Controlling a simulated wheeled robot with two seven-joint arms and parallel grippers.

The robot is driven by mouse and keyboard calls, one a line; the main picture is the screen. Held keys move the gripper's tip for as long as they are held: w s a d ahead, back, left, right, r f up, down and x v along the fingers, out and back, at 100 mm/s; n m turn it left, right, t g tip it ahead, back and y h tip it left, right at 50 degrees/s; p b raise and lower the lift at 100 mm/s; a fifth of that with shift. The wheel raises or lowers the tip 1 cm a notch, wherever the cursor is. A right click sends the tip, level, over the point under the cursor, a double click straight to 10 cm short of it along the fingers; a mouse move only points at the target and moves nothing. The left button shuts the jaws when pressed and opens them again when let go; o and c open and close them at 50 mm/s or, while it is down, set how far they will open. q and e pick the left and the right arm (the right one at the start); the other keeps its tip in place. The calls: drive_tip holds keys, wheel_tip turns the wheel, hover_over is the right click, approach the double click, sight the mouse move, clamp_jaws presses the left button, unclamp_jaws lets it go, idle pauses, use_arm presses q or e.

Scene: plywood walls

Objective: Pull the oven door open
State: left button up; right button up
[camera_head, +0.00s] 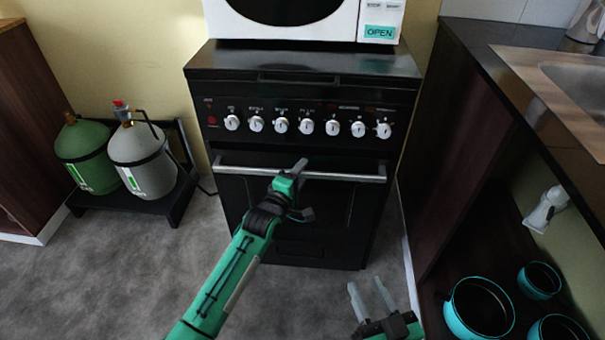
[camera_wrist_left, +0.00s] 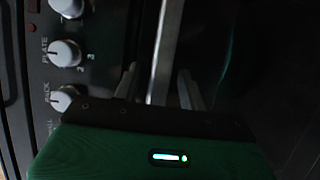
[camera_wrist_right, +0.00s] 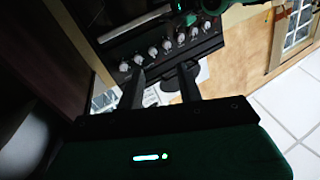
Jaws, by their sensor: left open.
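The black oven (camera_head: 300,120) stands against the wall with its door (camera_head: 345,205) closed. A silver bar handle (camera_head: 240,170) runs across the top of the door. In the left wrist view the handle (camera_wrist_left: 164,50) lies between the two spread fingers (camera_wrist_left: 158,88). I cannot tell whether either finger touches it. My right gripper (camera_head: 369,297) is open and empty, low in front of the oven. Its spread fingers also show in the right wrist view (camera_wrist_right: 160,88).
A white microwave (camera_head: 350,20) sits on the oven. A green gas bottle (camera_head: 88,160) and a grey one (camera_head: 143,165) stand on a black stand at left. A dark counter unit (camera_head: 455,150) with teal pots (camera_head: 478,308) is close at right. The floor before the oven is clear.

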use_arm(q)
drive_tip(key=shift+w+d, duration=0.25)
drive_tip(key=shift+w, duration=0.25)
use_arm(e)
drive_tip(key=shift+w+d+r+t, duration=0.15)
drive_tip(key=shift+w+r+t, duration=0.1)
drive_tip(key=shift+r+t, duration=0.3)
use_arm(q)
clamp_jaws()
